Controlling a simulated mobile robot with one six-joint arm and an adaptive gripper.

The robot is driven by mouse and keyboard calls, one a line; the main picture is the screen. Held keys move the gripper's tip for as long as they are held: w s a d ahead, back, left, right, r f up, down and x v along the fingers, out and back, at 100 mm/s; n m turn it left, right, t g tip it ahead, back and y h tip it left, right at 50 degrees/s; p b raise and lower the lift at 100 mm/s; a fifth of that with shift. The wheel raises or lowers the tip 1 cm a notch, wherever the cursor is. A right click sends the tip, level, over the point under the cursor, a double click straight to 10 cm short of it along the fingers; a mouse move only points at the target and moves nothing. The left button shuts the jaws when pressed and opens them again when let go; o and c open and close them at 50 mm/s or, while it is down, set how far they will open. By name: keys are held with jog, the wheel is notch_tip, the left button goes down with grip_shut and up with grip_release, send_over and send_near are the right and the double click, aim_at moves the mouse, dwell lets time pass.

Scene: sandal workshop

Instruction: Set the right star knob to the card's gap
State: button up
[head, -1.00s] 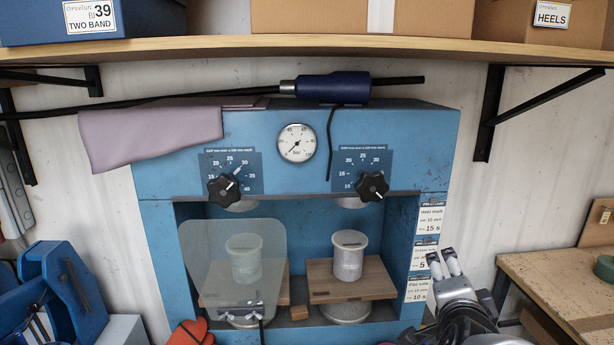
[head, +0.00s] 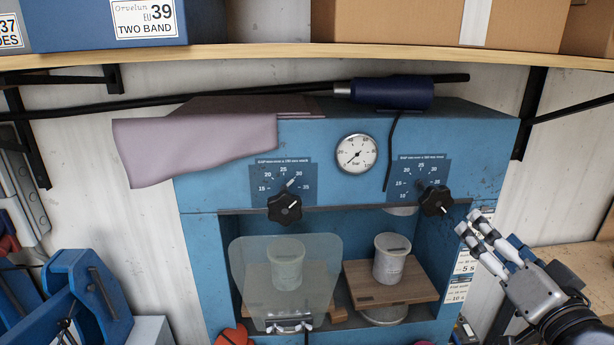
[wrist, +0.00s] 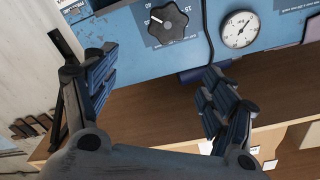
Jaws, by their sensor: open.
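The right star knob (head: 436,201) is black, on the blue press front at the lower right of its numbered dial plate (head: 405,178). It shows whole near the top of the wrist view (wrist: 168,22), with a white mark toward its left side there. My gripper (head: 473,228) is open and empty, just right of and below the knob, apart from it. In the wrist view its fingers (wrist: 157,88) are spread wide, with the knob beyond them. White setting cards (head: 463,263) are on the press's right side, partly hidden by my gripper; only "5 s" reads clearly.
A second star knob (head: 284,207) sits to the left, with a round gauge (head: 357,154) between. A clear guard (head: 287,300) hangs below the left knob. A wooden shelf (head: 300,57) with boxes overhangs the press. A dark cable (head: 391,145) hangs left of the right dial.

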aim_at(442, 200)
jog(key=shift+n+y, duration=0.5)
jog(key=w+p, duration=0.1)
jog(key=w, duration=0.4)
jog(key=w+a+p, duration=0.1)
jog(key=w, duration=0.5)
jog(key=w+p, duration=0.1)
jog(key=w, duration=0.5)
jog(key=shift+a+f, duration=0.15)
jog(key=shift+f, duration=0.25)
jog(key=shift+c, duration=0.3)
jog(key=c, duration=1)
